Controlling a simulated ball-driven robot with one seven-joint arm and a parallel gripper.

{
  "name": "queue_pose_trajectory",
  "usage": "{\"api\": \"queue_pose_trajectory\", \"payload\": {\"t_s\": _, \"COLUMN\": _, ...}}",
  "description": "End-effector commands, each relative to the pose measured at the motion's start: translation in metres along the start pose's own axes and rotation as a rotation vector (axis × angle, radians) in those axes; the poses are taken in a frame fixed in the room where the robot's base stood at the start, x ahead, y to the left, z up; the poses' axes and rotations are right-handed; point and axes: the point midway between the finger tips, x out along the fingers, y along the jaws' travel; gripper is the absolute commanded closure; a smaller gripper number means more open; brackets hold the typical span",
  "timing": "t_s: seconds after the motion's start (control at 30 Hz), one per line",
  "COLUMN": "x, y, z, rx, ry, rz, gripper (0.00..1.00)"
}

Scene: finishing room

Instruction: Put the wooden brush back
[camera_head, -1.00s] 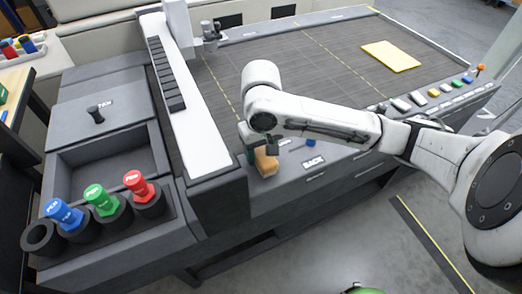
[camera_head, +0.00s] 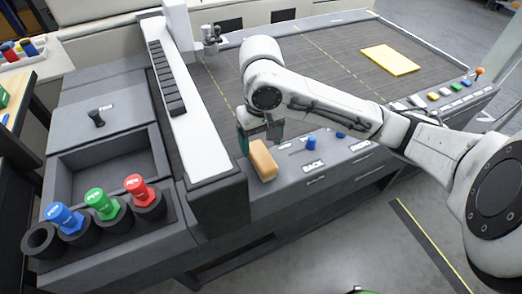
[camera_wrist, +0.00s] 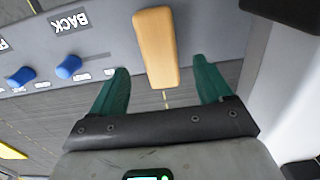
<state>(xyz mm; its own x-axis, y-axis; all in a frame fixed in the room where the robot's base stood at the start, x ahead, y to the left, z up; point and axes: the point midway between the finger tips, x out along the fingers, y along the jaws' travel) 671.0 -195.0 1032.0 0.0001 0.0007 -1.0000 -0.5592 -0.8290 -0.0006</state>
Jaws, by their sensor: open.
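The wooden brush, a tan rounded block (camera_head: 263,160), lies on the grey front panel of the large machine table, at its left end. It also shows in the wrist view (camera_wrist: 156,45), lengthwise ahead of my gripper. My gripper (camera_head: 260,130) has dark green fingers and hangs just behind the brush. In the wrist view my gripper (camera_wrist: 163,75) is open, with its fingers spread wide. The brush's near end reaches toward the gap between them, and nothing is seen gripped. Whether the brush has bristles underneath is hidden.
Blue knobs (camera_head: 311,143) sit on the panel right of the brush, near a BACK label (camera_head: 313,167). Holders with blue, green and red handled items (camera_head: 97,198) are at front left. A yellow sheet (camera_head: 390,59) lies on the tabletop.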

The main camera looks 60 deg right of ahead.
Motion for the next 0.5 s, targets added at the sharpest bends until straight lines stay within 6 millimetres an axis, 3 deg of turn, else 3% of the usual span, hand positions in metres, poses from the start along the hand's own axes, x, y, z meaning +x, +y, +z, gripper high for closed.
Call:
{"api": "queue_pose_trajectory", "payload": {"t_s": 0.03, "x": -0.014, "y": 0.001, "z": -0.001, "rx": -0.002, "ry": 0.005, "rz": 0.003, "gripper": 0.21}}
{"api": "queue_pose_trajectory", "payload": {"t_s": 0.2, "x": -0.043, "y": 0.001, "z": -0.001, "rx": -0.002, "ry": 0.003, "rz": 0.003, "gripper": 0.21}}
{"api": "queue_pose_trajectory", "payload": {"t_s": 0.5, "x": -0.063, "y": 0.0, "z": 0.0, "rx": 0.0, "ry": 0.0, "rz": 0.001, "gripper": 0.21}}
